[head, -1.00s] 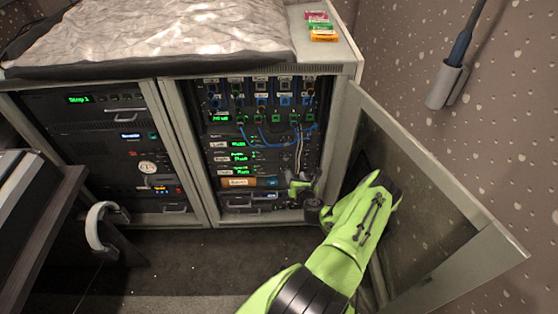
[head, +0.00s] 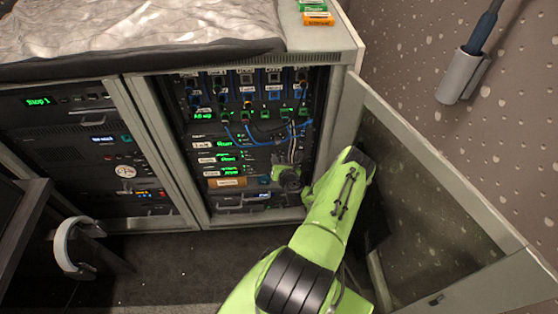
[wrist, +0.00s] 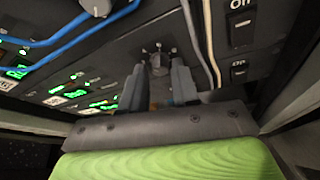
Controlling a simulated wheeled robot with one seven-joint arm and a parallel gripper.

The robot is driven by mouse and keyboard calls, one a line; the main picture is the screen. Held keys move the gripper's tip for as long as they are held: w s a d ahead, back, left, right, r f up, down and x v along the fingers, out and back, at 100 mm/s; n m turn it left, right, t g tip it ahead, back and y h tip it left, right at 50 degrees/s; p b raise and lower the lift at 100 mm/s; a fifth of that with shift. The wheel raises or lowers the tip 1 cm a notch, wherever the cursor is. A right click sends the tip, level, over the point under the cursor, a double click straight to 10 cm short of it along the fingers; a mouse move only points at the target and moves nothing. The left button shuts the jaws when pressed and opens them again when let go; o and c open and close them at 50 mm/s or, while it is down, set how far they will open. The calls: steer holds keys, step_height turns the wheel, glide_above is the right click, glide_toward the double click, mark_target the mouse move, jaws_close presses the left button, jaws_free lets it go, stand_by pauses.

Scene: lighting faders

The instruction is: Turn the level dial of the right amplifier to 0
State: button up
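My green arm reaches into the right-hand rack, and my gripper (head: 285,176) is in front of the lower right part of its panels. In the wrist view my gripper (wrist: 157,84) is open, with its two grey fingers apart. A small grey dial (wrist: 158,64) with marks around it shows between and just beyond the fingertips. I cannot tell whether the fingers touch it. The dial's number is not readable, and in the head view my gripper hides it. Black units with green displays (head: 228,157) are stacked to the left of my gripper. I cannot tell which one is the right amplifier.
Blue cables (wrist: 66,34) and a pale cable (wrist: 209,44) run close to my gripper. A rocker switch (wrist: 241,24) is at the right. The open cabinet door (head: 425,190) stands right of my arm. A left rack (head: 95,160) and dark floor (head: 180,265) are clear of it.

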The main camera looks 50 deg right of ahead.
jaws_close()
steer(key=shift+r+n, duration=0.1)
steer(key=shift+n, duration=0.2)
steer(key=n+g+h+p, duration=0.1)
steer(key=n+h, duration=0.1)
steer(key=n, duration=0.3)
steer(key=w+n+g+h+p, duration=0.1)
steer(key=n+g+h, duration=0.1)
steer(key=n, duration=0.3)
steer(key=a+f+n+g+h+p, duration=0.1)
steer(key=n+g+h, duration=0.1)
steer(key=n+h, duration=0.2)
steer(key=shift+w+a+f+n, duration=0.1)
steer(key=shift+w+n, duration=0.1)
steer(key=shift+n, duration=0.2)
stand_by(0.3)
stand_by(0.4)
steer(key=shift+o, duration=1.8)
jaws_free()
